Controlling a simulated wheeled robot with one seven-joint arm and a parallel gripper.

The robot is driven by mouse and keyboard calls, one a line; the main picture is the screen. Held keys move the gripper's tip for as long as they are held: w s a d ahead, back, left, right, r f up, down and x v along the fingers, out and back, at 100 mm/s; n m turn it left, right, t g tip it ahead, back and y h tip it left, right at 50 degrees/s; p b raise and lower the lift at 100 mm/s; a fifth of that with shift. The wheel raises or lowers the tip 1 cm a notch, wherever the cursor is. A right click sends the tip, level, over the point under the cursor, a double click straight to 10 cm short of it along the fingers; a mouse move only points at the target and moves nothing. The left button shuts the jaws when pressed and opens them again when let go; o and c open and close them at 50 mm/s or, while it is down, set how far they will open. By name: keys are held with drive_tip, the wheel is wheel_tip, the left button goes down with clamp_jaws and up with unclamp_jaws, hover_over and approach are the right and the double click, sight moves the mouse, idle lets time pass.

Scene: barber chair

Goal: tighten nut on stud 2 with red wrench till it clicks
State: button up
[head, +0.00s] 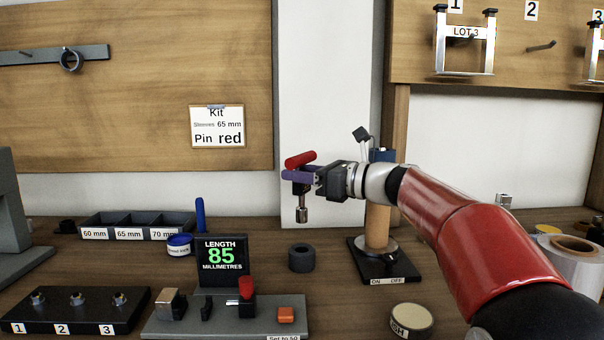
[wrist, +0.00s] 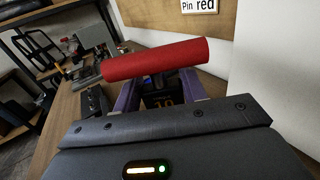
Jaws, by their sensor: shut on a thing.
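The red wrench (head: 300,159) has a red cross handle and a metal socket (head: 302,212) hanging downward. My gripper (head: 298,175) is shut on it and holds it in the air above the bench. In the wrist view the red handle (wrist: 155,62) lies across the purple fingers (wrist: 165,90); a label below it seems to read 10. The black stud block (head: 75,310) stands at the front left, with studs numbered 1, 2 and 3. A nut sits on stud 2 (head: 77,298). The wrench is well to the right of the block and above it.
A gauge plate (head: 225,318) with a red-topped lever and an orange button is right of the stud block. Behind it stands a display (head: 221,262) reading 85. A dark ring (head: 301,258) lies below the wrench. A sleeve tray (head: 135,225) is at the back left.

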sight(304, 201)
drive_tip(key=shift+f+b, duration=1.85)
drive_tip(key=shift+f, duration=1.1)
drive_tip(key=shift+f+b, duration=0.85)
drive_tip(key=shift+f, duration=1.05)
drive_tip(key=o, duration=1.4)
drive_tip(key=shift+c, duration=0.2)
drive_tip(key=shift+d, duration=0.1)
